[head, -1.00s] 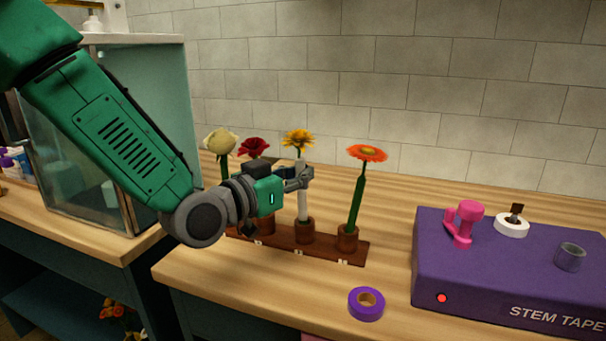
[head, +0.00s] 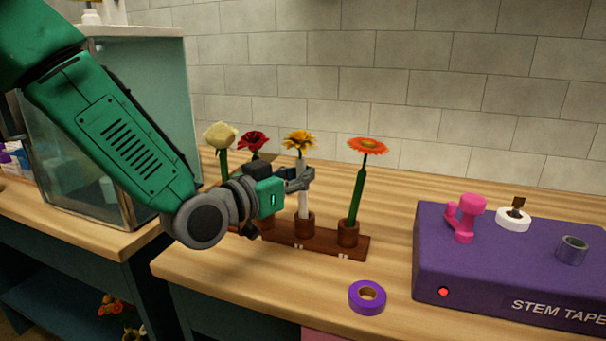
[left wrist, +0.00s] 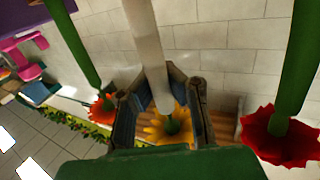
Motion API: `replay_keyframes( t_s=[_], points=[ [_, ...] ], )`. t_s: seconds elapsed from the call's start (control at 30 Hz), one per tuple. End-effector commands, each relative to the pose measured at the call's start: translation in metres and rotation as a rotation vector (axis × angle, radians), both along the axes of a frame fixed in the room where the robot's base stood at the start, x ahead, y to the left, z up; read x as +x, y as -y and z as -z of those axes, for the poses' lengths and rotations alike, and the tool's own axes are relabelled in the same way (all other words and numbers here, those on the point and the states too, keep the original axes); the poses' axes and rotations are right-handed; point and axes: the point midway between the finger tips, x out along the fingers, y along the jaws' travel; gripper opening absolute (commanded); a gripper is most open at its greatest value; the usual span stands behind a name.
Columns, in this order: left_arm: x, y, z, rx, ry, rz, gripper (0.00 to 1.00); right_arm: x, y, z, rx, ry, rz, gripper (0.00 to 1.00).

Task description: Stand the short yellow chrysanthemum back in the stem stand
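The short yellow chrysanthemum (head: 299,141) stands about upright, with a pale wrapped stem. My left gripper (head: 302,179) has its fingers on both sides of that stem and appears shut on it. In the left wrist view the stem (left wrist: 148,45) runs between the fingertips (left wrist: 156,70), with the yellow bloom (left wrist: 170,128) beyond. The stem's lower end meets a cup (head: 305,225) of the brown stem stand (head: 330,246); how deep it sits is hidden by the rim. My right gripper is not in view.
An orange flower (head: 367,147) stands right of the chrysanthemum; a red flower (head: 252,141) and a cream one (head: 220,136) stand left. A purple tape roll (head: 367,297) lies in front. A purple stem tape box (head: 480,270) is at right, a glass case (head: 85,150) at left.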

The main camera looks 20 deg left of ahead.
Motion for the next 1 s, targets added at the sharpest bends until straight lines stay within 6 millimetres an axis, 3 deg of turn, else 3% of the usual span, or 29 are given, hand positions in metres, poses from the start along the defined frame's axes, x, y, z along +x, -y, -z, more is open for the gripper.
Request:
replay_keyframes(
  t_s=[0.3, 0.33, 0.4, 0.63, 0.67, 0.7, 0.73, 1.0],
  points=[
    [-0.0002, 0.0008, 0.0022, 0.0, 0.001, 0.001, 0.0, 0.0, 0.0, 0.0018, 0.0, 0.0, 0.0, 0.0],
    [-0.0002, 0.0008, 0.0021, 0.0, 0.001, 0.001, 0.06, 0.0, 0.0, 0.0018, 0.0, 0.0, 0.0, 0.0],
    [-0.0002, 0.0008, 0.0021, 0.0, 0.001, 0.001, 0.29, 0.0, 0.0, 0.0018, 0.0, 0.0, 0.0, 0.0],
    [-0.0002, 0.0008, 0.0021, 0.0, 0.001, 0.001, 0.29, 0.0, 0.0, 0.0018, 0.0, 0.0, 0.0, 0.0],
    [-0.0002, 0.0008, 0.0022, 0.0, 0.0, 0.001, 0.36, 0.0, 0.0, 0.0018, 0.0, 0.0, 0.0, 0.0],
    [-0.0002, 0.0008, 0.0022, 0.0, 0.0, 0.001, 0.5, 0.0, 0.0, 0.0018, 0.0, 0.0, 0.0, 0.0],
    [-0.0002, 0.0008, 0.0022, 0.0, 0.0, 0.001, 0.54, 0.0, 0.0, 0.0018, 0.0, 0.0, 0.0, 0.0],
    [-0.0002, 0.0008, 0.0022, 0.0, 0.0, 0.001, 0.54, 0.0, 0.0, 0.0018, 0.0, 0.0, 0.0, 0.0]
  ],
)
